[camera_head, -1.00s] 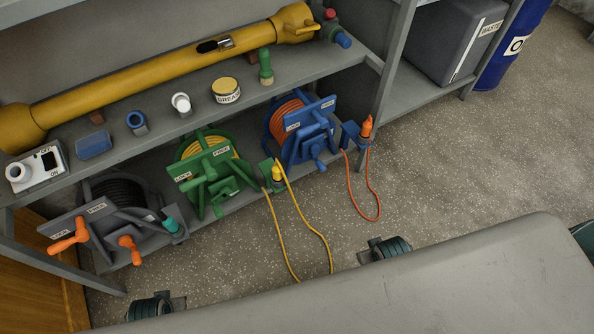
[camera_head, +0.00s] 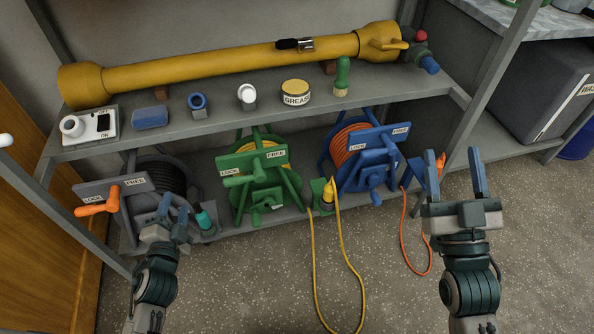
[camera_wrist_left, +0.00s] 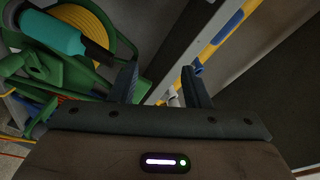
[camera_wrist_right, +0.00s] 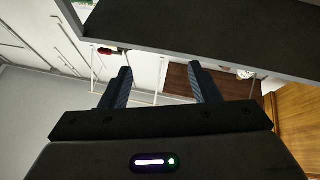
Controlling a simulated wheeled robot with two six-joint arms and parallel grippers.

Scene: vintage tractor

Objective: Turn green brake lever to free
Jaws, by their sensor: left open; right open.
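The green hose reel (camera_head: 243,205) with yellow hose stands on the lower shelf in the head view. Its green plate (camera_head: 254,164) has LOCK on the left and FREE on the right. The green brake lever (camera_head: 237,180) seems to point left, below LOCK. My left gripper (camera_head: 172,214) is open and empty, in front of the grey reel and left of the green one. The left wrist view shows part of the green reel (camera_wrist_left: 75,72) at its left. My right gripper (camera_head: 463,163) is open and empty, right of the blue reel and apart from the green reel.
The grey reel (camera_head: 160,178) with orange handle and teal nozzle (camera_head: 204,221) is at left; the blue reel (camera_head: 372,165) is at right. The yellow hose (camera_head: 352,270) hangs in a loop onto the floor. The upper shelf (camera_head: 215,121) overhangs the reels.

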